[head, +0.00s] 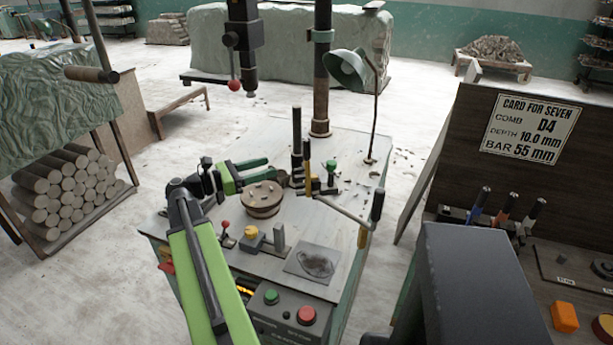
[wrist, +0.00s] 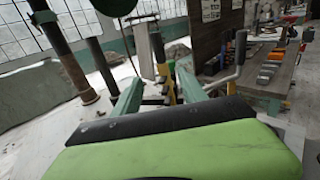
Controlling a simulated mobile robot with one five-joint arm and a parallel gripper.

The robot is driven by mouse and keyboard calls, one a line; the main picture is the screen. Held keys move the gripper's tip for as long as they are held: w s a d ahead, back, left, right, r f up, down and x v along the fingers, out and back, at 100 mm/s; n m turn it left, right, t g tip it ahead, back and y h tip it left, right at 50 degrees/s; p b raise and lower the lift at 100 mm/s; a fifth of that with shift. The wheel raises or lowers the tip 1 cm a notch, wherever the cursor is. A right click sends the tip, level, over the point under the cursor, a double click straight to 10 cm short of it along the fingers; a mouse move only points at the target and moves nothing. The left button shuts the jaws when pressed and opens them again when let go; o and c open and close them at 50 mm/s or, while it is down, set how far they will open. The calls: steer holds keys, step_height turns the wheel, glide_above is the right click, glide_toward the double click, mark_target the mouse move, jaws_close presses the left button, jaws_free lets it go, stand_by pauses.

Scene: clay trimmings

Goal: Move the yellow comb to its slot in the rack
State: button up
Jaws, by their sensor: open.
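My gripper (head: 270,168) is open and empty above the round brown clay piece on the small machine table. In the wrist view its two green fingers stand apart (wrist: 158,80). An upright tool with a dark handle and yellow on its shaft (head: 307,152), probably the yellow comb, stands on the machine just right of my fingertips. In the wrist view a dark and yellow upright (wrist: 161,62) shows beyond and between the fingers; its teeth cannot be made out. The rack (head: 455,213) on the right bench holds tools with blue, red-orange and dark handles. Its slots are partly hidden.
A metal lever with a dark grip (head: 377,206) reaches out right of the tool. A green lamp (head: 347,68) and a dark column (head: 321,90) stand behind. The round clay piece (head: 262,198) lies below my gripper. A card board (head: 528,127) rises behind the rack.

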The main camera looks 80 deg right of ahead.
mark_target(301, 168)
steer(key=x, duration=1.2)
steer(key=shift+d, duration=0.1)
steer(key=x, duration=0.5)
steer(key=shift+s, duration=0.25)
jaws_close()
steer(key=shift+w, duration=0.1)
stand_by(0.5)
